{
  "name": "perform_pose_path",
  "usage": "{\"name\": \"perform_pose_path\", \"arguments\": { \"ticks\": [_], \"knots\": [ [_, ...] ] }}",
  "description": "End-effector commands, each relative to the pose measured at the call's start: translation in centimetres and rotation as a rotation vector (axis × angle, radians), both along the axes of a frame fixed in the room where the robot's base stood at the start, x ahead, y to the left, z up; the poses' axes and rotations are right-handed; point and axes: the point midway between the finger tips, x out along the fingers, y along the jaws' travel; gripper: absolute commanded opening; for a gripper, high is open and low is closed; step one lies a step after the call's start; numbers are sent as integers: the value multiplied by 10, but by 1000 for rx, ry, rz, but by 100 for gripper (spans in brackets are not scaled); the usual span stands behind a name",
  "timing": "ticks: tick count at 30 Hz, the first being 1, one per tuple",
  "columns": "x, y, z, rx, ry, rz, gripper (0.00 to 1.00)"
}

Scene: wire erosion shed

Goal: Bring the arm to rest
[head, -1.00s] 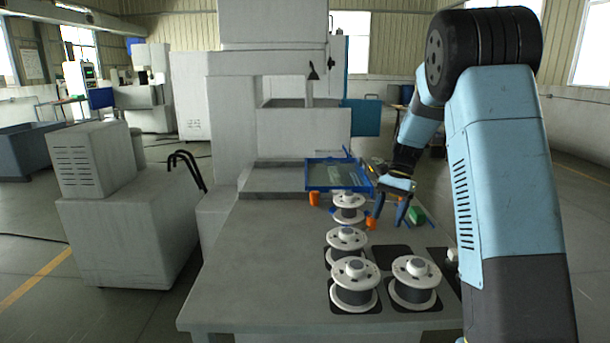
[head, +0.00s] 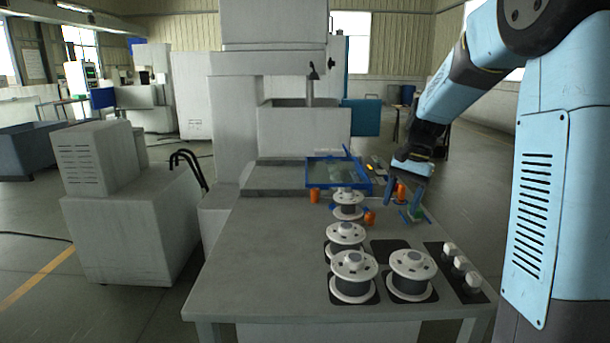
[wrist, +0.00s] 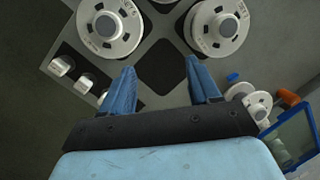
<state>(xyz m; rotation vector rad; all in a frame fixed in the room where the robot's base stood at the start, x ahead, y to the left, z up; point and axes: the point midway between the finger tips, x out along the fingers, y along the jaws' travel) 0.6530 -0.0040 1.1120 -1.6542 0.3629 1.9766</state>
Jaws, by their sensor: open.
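My gripper (head: 405,203) is above the right side of the grey table (head: 262,262), towards its far half. In the wrist view my gripper (wrist: 163,85) shows two blue fingers spread apart with nothing between them. A dark square mat on the table lies beyond the fingertips in that view. In the head view my arm rises from the right edge and bends down to the gripper. A small green thing (head: 417,213) shows just below the fingers; I cannot tell whether they touch it.
Several white-flanged spools, one at the front right (head: 411,275), stand on the table. Beside them is a dark strip with white knobs (head: 459,262). A blue-framed tray (head: 338,180) and orange pieces, one near the gripper (head: 370,218), lie farther back. The table's left part is clear.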

Motion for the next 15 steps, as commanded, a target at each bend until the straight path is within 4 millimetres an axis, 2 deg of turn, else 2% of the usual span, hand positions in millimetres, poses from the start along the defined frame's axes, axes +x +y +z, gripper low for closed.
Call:
{"name": "perform_pose_path", "arguments": {
  "ticks": [1, 6, 15],
  "knots": [
    [-12, 0, 10, -4, -31, 18, 61],
    [-50, 0, 34, -25, -125, 90, 61],
    [-117, 2, 62, -83, -291, 219, 61]
  ]
}}
